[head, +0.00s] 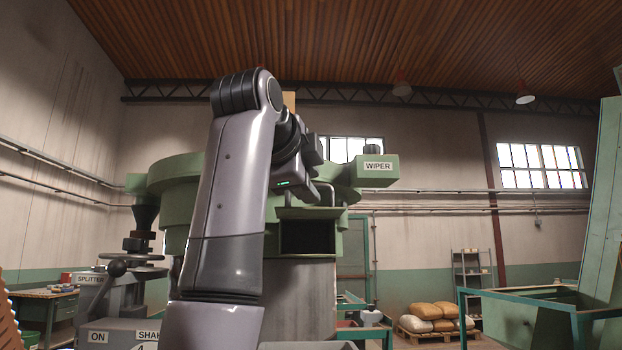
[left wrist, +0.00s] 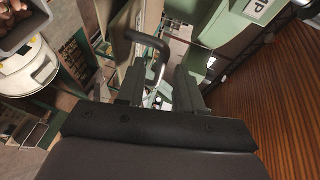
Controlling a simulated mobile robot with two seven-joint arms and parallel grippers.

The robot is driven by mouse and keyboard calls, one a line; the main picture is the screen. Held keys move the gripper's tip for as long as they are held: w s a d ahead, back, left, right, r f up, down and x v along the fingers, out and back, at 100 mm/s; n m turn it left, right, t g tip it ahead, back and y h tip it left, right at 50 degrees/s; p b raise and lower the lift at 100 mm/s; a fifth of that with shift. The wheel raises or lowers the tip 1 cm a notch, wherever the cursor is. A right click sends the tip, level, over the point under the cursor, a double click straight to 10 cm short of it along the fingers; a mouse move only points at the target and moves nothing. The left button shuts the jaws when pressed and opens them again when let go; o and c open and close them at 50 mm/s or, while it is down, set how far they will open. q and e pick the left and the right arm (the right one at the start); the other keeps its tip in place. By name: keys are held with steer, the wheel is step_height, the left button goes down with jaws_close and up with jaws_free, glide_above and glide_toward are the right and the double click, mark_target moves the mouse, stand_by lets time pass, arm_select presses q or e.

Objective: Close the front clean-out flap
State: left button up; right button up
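The green hopper (head: 178,215) stands ahead, mostly behind my left arm. On its front is a dark rectangular clean-out opening (head: 308,237). A green lip (head: 312,213) juts out above it; it looks like the flap raised, seen nearly edge-on. A bent dark bar handle (head: 327,191) shows above this lip, just right of my left gripper (head: 306,183). In the left wrist view, the handle (left wrist: 150,40) curves down into the gap between the fingers of my left gripper (left wrist: 160,88). My right gripper is out of view.
A green box labelled WIPER (head: 376,170) sticks out at the hopper's upper right. A splitter handwheel (head: 130,270) and a control box (head: 108,337) stand at lower left. Green rails (head: 520,300) and sacks on a pallet (head: 428,318) are at right.

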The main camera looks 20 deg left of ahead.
mark_target(312, 208)
arm_select(q)
steer(key=shift+x, duration=1.1)
jaws_close()
steer(key=shift+f+b, duration=0.25)
steer(key=shift+b, duration=0.1)
steer(key=f+t+b, duration=0.1)
steer(key=t+b, duration=0.1)
steer(key=b, duration=0.1)
steer(key=s+f+m+t+b, duration=0.1)
steer(key=b, duration=0.2)
steer(key=shift+d+f+t+b, duration=0.15)
steer(key=shift+d+t+b, duration=0.05)
steer(key=shift+t+b, duration=0.2)
steer(key=shift+s+f+m+t+b, duration=0.2)
steer(key=shift+f+m+t+b, duration=0.15)
steer(key=shift+m+t+b, duration=0.6)
steer(key=shift+s+d+t+b, duration=0.1)
steer(key=shift+t+b, duration=0.35)
